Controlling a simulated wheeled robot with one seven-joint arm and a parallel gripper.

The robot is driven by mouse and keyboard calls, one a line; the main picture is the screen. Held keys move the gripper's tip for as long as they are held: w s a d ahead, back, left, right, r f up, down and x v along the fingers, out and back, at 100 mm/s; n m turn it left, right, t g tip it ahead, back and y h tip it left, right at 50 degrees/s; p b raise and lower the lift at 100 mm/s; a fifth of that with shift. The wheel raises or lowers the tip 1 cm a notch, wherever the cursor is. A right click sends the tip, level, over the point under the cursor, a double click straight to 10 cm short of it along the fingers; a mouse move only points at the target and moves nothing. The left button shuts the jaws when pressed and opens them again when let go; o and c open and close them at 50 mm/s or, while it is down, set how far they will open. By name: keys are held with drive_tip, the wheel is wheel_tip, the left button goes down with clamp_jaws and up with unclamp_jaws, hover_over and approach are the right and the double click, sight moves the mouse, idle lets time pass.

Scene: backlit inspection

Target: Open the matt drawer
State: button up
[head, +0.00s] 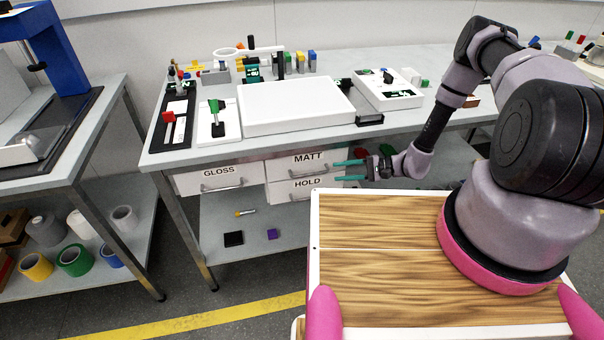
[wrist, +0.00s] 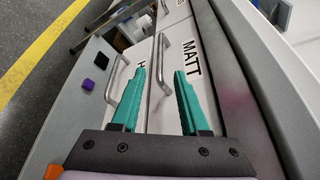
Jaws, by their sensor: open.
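My gripper (head: 338,170) has teal fingers, open and empty, pointing left beside the right end of the drawer fronts. In the wrist view the gripper (wrist: 160,72) straddles the line of the handle. Whether a finger touches the handle cannot be told.
The HOLD drawer (head: 278,191) lies directly below, its handle (wrist: 119,85) near one finger. The GLOSS drawer (head: 188,182) is to the left. The bench top (head: 165,155) above carries a white panel (head: 295,107) and small items. A lower shelf (head: 215,258) holds a few small objects.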

sight(317, 173)
drive_tip(key=x, duration=1)
drive_tip(key=shift+a, duration=0.2)
drive_tip(key=shift+c, duration=0.3)
clamp_jaws()
idle(0.8)
